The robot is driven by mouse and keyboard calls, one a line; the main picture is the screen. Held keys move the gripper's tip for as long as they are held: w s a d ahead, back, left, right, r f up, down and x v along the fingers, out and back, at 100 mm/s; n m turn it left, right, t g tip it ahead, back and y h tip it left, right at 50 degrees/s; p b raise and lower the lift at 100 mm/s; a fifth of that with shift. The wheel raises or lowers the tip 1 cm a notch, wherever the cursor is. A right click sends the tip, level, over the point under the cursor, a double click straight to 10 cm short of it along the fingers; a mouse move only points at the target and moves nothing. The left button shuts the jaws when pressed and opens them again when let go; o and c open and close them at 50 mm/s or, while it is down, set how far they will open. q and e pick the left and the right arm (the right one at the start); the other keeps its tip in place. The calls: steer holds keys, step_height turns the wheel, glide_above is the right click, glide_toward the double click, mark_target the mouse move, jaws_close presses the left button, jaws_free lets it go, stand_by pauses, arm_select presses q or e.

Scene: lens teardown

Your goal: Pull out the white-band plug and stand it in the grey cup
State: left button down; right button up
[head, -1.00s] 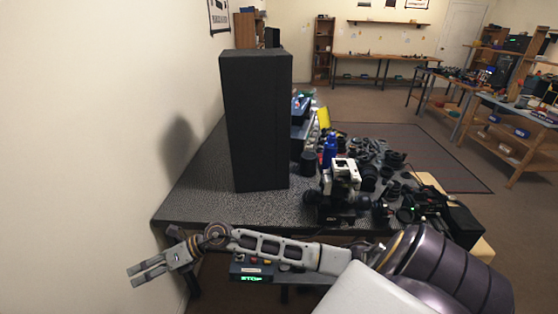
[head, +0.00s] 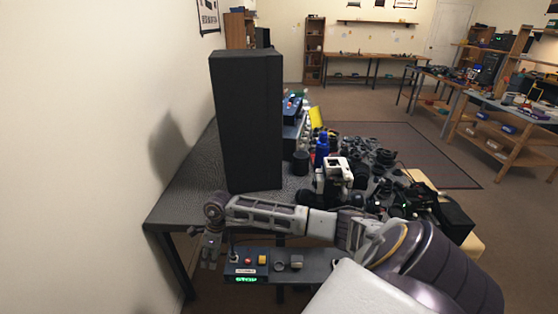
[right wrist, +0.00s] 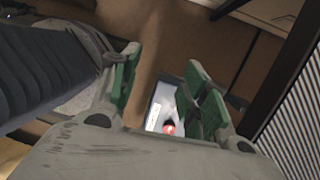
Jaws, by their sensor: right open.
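My right gripper (head: 209,262) hangs pointing down in front of the table, left of a control box. In the right wrist view the gripper (right wrist: 160,72) is open and empty, its green-padded fingers apart. I cannot make out a plug with a white band in either view. A small dark cylinder (head: 300,163) stands on the table right of the tall black box; I cannot tell whether it is the grey cup. My left gripper is not in view.
A tall black box (head: 247,120) stands on the dark table (head: 180,195). The control box (head: 275,265) at the table's front has buttons and a green display. Camera parts crowd the table's right, around a white-and-black device (head: 337,172). A wall is at left.

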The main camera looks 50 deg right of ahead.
mark_target(233, 254)
steer(key=d+h, duration=0.1)
steer(key=d, duration=0.3)
steer(key=d+g+h, duration=0.1)
steer(key=d+h, duration=0.1)
steer(key=d, duration=0.2)
steer(key=shift+s+d+r, duration=0.1)
steer(key=shift+s+d, duration=0.1)
steer(key=shift+d, duration=0.05)
